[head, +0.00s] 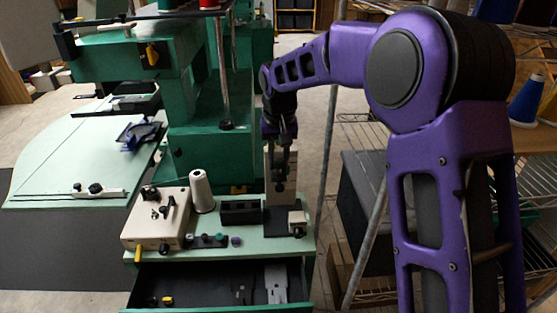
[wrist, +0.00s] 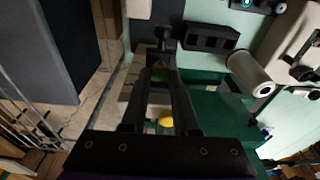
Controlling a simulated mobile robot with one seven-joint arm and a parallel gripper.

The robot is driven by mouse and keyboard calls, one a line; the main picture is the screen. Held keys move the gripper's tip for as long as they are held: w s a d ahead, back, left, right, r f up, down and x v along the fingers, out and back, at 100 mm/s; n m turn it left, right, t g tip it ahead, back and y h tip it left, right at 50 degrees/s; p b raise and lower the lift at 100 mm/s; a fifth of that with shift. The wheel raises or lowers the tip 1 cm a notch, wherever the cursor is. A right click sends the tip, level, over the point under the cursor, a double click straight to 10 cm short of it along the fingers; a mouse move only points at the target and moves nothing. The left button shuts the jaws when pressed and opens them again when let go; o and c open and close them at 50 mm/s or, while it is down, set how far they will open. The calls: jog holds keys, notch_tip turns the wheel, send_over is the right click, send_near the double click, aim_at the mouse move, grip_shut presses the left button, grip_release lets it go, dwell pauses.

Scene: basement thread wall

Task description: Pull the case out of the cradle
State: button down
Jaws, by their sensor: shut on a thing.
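My gripper (head: 281,165) points down in front of a pale upright stand (head: 291,185) on a black base at the right end of the small green table. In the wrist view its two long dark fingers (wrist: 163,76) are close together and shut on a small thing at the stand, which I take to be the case. The case is mostly hidden by the fingers and too dark to make out. I cannot tell the cradle apart from the dark parts of the stand, or whether the case is still seated in it.
Left of the stand are a black slotted block (head: 239,212), a white thread cone (head: 201,191) and a cream box with knobs (head: 157,218). Small spools sit in front. An open drawer (head: 205,281) juts out below. A wire rack (head: 350,200) stands close on the right.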

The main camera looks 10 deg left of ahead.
jog(key=shift+r, duration=0.45)
jog(key=shift+r+p, duration=1.45)
jog(key=shift+r, duration=0.55)
jog(key=shift+s, duration=0.15)
